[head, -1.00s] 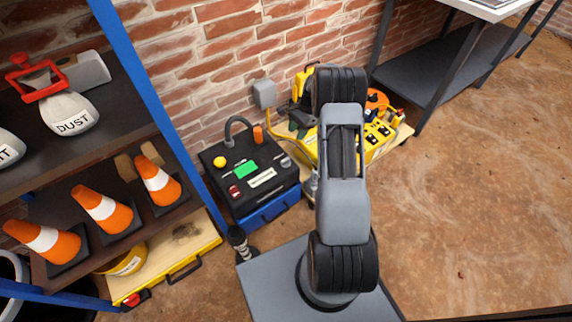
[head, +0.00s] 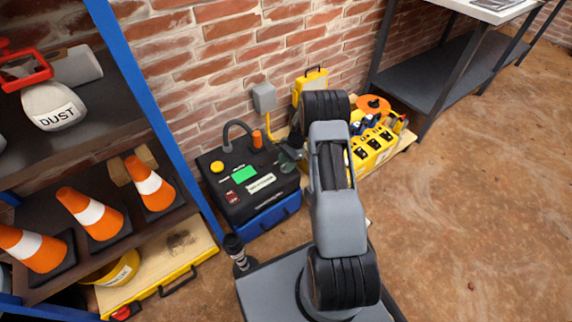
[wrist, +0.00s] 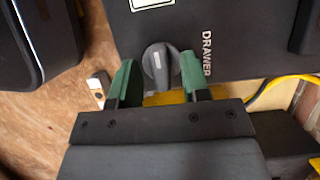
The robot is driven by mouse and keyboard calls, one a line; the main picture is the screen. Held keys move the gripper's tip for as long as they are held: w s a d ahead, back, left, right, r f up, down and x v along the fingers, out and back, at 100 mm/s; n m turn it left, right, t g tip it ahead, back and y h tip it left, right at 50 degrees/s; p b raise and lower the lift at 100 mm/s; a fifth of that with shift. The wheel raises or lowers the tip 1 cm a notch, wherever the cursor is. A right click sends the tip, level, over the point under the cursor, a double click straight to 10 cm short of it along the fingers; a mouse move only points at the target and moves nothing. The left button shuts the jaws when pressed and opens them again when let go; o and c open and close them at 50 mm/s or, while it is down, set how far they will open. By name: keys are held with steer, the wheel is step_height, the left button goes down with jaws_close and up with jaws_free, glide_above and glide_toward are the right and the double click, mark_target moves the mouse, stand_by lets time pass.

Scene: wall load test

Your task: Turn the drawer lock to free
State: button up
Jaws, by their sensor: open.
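The drawer lock (wrist: 157,66) is a round dark grey knob with a lighter bar on it, on a black panel beside the word DRAWER in the wrist view. My gripper (wrist: 158,75) is open, with one green finger on each side of the knob. I cannot tell whether the fingers touch it. In the head view the black unit (head: 222,198) with a green screen, yellow button and blue drawer (head: 268,218) stands on the floor by the wall. The gripper (head: 290,160) is at its right side, and my arm partly hides that area. The knob is hidden there.
A shelf with orange cones (head: 92,214) and a dust bag (head: 55,108) stands at the left behind a blue post (head: 150,95). Yellow equipment (head: 372,150) sits on a board to the right. A grey-shelved table (head: 440,70) is at the back right. The floor at right is clear.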

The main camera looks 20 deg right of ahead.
steer(key=shift+c, duration=0.2)
jaws_close()
stand_by(0.3)
steer(key=m+t+p, duration=0.1)
steer(key=m+p, duration=0.1)
steer(key=m, duration=0.1)
steer(key=shift+s+r, duration=0.1)
steer(key=m+t+p, duration=0.1)
steer(key=m, duration=0.1)
steer(key=m+t+p, duration=0.1)
steer(key=m, duration=0.2)
steer(key=shift+s+a+m+h, duration=0.1)
steer(key=shift+m+h, duration=0.2)
steer(key=shift+h, duration=0.1)
steer(key=m+t+h, duration=0.1)
steer(key=m, duration=0.3)
steer(key=shift+f, duration=0.2)
steer(key=m+h+b, duration=0.1)
steer(key=m, duration=0.1)
steer(key=m+t, duration=0.1)
steer(key=m, duration=0.2)
steer(key=shift+h+b, duration=0.4)
steer(key=shift+m, duration=0.3)
